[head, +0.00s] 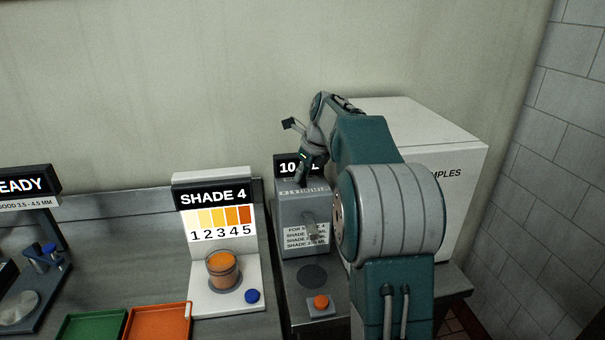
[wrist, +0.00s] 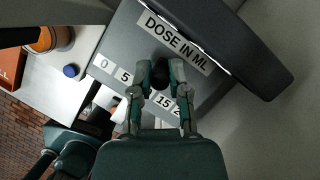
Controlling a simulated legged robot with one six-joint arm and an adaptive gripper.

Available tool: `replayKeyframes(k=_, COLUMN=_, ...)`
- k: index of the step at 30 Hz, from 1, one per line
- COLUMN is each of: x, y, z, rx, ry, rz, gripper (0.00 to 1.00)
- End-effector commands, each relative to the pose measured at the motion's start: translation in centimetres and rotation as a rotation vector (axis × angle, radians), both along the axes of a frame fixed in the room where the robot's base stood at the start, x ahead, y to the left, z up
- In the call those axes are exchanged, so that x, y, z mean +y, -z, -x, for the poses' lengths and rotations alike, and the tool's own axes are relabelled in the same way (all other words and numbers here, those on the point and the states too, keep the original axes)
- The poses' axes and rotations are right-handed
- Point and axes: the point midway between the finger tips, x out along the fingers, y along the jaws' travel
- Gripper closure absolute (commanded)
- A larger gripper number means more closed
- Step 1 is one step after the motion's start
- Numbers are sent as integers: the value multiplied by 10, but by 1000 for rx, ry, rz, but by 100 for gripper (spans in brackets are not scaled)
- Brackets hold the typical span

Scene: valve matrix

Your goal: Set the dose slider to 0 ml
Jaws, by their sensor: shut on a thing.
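The dose dispenser (head: 300,215) is a grey box on the bench in the head view, with a black display above it reading "10", the rest partly hidden by my arm. In the wrist view its top panel (wrist: 112,62) is labelled "DOSE IN ML" and carries marks 0, 5, 15 and a partly covered one. A dark slider knob (wrist: 160,76) sits between the 5 and 15 marks. My gripper (wrist: 160,66) is shut on this knob, one finger on each side. In the head view the gripper (head: 308,172) is at the dispenser's top and the knob is hidden.
A "SHADE 4" stand (head: 214,240) with an orange-filled jar (head: 223,270) and blue button (head: 252,296) stands left of the dispenser. An orange button (head: 320,302) is in front. A white "SAMPLES" box (head: 462,215) stands right, close to my arm.

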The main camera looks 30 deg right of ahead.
Motion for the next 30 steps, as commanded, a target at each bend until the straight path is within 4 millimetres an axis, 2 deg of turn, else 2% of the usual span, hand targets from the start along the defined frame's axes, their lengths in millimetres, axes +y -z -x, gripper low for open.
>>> replayKeyframes(k=2, x=5, y=1, z=-2, rx=0, ry=-1, rz=-1, gripper=100)
replayKeyframes(k=10, x=48, y=2, z=-16, rx=4, ry=-3, rz=-1, gripper=100)
replayKeyframes(k=20, x=55, y=2, z=-18, rx=3, ry=-2, rz=-4, gripper=100)
replayKeyframes(k=21, x=55, y=2, z=-18, rx=3, ry=-2, rz=-4, gripper=69)
replayKeyframes(k=23, x=55, y=2, z=-18, rx=3, ry=-2, rz=-3, gripper=43)
replayKeyframes(k=30, x=53, y=1, z=-17, rx=2, ry=0, rz=-2, gripper=43)
